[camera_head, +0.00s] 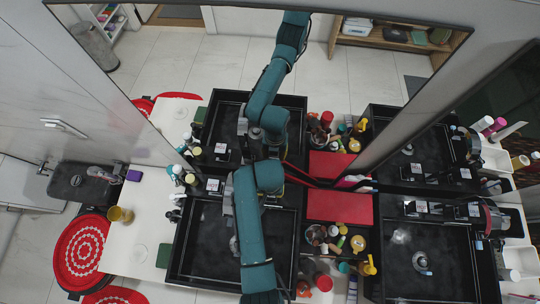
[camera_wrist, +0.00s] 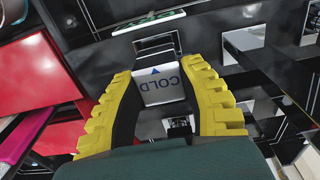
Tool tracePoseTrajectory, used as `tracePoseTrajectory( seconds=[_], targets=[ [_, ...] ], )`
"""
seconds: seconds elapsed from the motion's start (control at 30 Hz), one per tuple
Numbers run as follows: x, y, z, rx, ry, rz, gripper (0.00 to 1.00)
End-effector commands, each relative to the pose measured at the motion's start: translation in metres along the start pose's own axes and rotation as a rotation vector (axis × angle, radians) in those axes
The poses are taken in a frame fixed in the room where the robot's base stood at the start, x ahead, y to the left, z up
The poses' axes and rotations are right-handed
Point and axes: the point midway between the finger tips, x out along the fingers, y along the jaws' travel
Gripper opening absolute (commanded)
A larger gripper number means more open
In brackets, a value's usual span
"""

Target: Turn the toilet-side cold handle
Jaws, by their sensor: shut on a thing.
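In the wrist view, the cold handle (camera_wrist: 163,88) has a pale plate with the word COLD upside down and a small blue arrow. My gripper (camera_wrist: 158,74), with yellow ridged fingers, is shut on it, one finger on each side. In the head view, my teal arm reaches over the black left sink (camera_head: 182,250), on the side towards the toilet. It hides the gripper and the cold handle there. A labelled handle at that sink's left corner (camera_head: 213,185) stays visible and is apart from my arm.
The black right sink (camera_head: 430,262) is beyond. A mirror above reflects the arm and sinks.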

Motion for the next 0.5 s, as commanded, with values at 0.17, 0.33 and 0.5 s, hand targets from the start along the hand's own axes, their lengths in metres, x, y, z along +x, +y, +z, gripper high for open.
tracePoseTrajectory(
  seconds=[0.17, 0.33, 0.5],
  targets=[
    [-0.0020, 0.0000, 0.0007, -0.156, -0.002, -0.001, 0.05],
    [-0.0002, 0.0000, 0.0011, -0.367, -0.002, -0.001, 0.05],
    [0.0022, 0.0000, 0.0010, -0.462, -0.002, -0.001, 0.05]
  ],
)
